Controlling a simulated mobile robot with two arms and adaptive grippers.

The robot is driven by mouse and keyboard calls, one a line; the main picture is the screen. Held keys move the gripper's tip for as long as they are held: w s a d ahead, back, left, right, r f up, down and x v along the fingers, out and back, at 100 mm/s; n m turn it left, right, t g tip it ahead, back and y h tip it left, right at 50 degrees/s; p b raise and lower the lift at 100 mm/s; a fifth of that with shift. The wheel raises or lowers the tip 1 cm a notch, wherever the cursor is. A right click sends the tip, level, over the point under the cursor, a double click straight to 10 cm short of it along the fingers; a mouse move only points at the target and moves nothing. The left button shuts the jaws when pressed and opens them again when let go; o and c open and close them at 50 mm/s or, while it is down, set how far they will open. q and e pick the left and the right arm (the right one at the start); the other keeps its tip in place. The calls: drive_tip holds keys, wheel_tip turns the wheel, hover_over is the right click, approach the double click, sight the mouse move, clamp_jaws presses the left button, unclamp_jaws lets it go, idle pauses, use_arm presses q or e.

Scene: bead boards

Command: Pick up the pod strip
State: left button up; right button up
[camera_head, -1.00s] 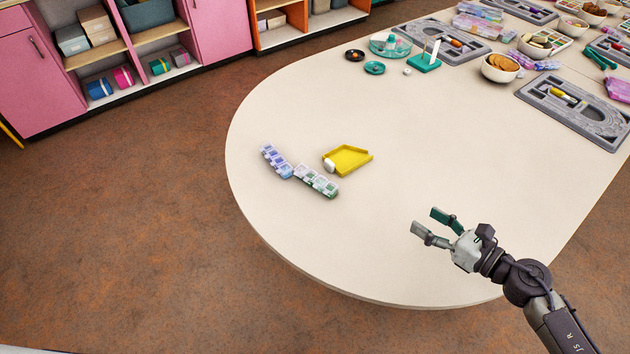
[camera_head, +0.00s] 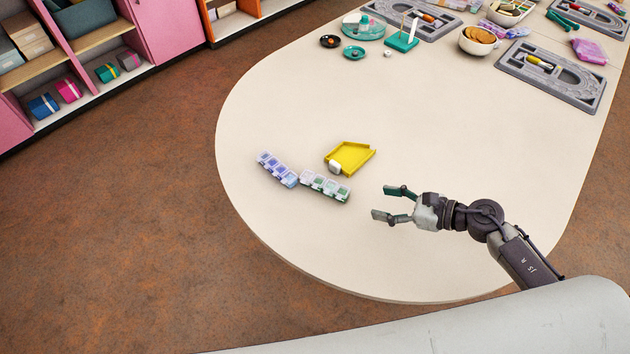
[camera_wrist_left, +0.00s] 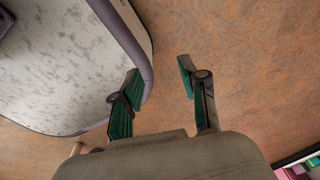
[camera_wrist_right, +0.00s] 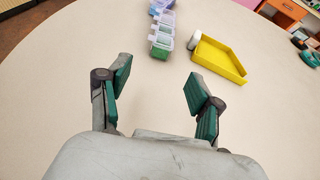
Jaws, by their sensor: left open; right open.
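The pod strip (camera_head: 325,186) lies on the table as small clear-lidded boxes in two runs, one with green contents and one with blue and purple contents (camera_head: 277,168). The runs meet at an angle; I cannot tell if they are joined. In the right wrist view the green run (camera_wrist_right: 162,38) lies ahead of the fingers, with the purple part beyond. My right gripper (camera_head: 384,203) is open and empty, to the right of the strip and apart from it. My left gripper (camera_wrist_left: 160,88) is open and empty; it shows only in the left wrist view, with floor between its fingers.
A yellow tray (camera_head: 352,156) with a white piece (camera_head: 335,168) at its corner lies just behind the strip. Grey bead boards (camera_head: 553,76), a bowl of biscuits (camera_head: 478,40) and teal dishes (camera_head: 354,52) stand farther back. The table between strip and right gripper is clear.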

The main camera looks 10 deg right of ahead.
sight(348, 193)
drive_tip(key=x, duration=0.5)
drive_tip(key=shift+w+a+p, duration=0.25)
drive_tip(key=shift+p, duration=0.15)
drive_tip(key=shift+w+a+f, duration=0.15)
drive_tip(key=shift+w+a, duration=0.2)
drive_tip(key=shift+a, duration=0.1)
drive_tip(key=p+x, duration=0.1)
drive_tip(key=x, duration=0.4)
drive_tip(key=shift+w+d, duration=0.1)
drive_tip(key=c, duration=1)
use_arm(q)
drive_tip(key=r, duration=0.1)
drive_tip(key=d+r, duration=0.1)
drive_tip(key=shift+s+d+r, duration=0.3)
drive_tip(key=shift+s, duration=0.1)
use_arm(e)
drive_tip(key=shift+c, duration=0.2)
drive_tip(key=shift+r, duration=0.3)
